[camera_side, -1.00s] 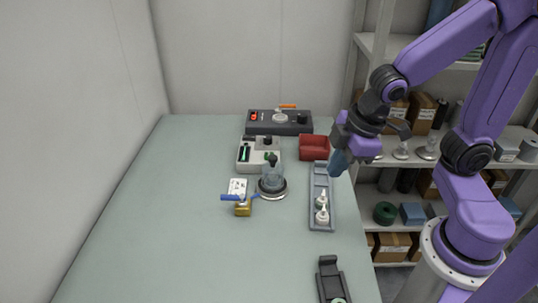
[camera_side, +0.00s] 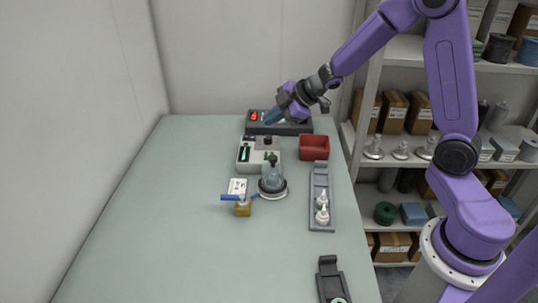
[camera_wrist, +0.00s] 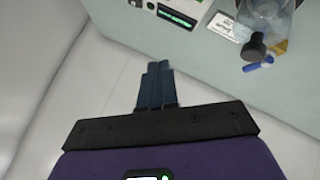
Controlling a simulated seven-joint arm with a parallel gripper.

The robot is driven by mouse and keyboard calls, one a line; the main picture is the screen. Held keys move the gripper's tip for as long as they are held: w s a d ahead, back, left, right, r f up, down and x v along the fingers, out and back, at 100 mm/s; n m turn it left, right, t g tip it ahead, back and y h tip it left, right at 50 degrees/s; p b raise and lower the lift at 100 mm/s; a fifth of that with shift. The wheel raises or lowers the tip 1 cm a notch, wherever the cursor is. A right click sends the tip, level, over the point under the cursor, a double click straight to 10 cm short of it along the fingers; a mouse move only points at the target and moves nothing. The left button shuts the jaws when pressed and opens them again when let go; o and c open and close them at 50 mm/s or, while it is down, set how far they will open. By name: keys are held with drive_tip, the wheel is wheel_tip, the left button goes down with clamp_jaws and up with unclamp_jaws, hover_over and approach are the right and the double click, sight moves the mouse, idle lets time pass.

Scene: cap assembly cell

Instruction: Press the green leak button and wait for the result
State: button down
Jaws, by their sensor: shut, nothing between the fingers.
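The strip also shows in the wrist view (camera_wrist: 176,18). I cannot pick out a separate green button. A clear vessel (camera_side: 272,181) with a dark top stands in front of the box, and in the wrist view (camera_wrist: 268,18). My gripper (camera_side: 270,118) is shut and empty, above the black unit at the back and apart from the tester box. Its blue fingers lie together in the wrist view (camera_wrist: 157,78).
The black unit (camera_side: 251,127) has a red display and is partly hidden by my gripper. A red bin (camera_side: 314,148) and a grey tray (camera_side: 320,175) with white bottles stand right. A brass valve (camera_side: 242,208) with blue handle and a card (camera_side: 237,186) lie forward. The left table is clear.

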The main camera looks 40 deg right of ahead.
drive_tip(key=shift+w+f, duration=0.1)
drive_tip(key=shift+f, duration=0.05)
idle(0.3)
drive_tip(key=shift+f, duration=4.3)
drive_tip(key=shift+f, duration=0.15)
drive_tip(key=shift+f, duration=0.25)
drive_tip(key=shift+f, duration=0.45)
drive_tip(key=shift+r, duration=0.85)
drive_tip(key=shift+r, duration=0.15)
drive_tip(key=shift+r, duration=2.4)
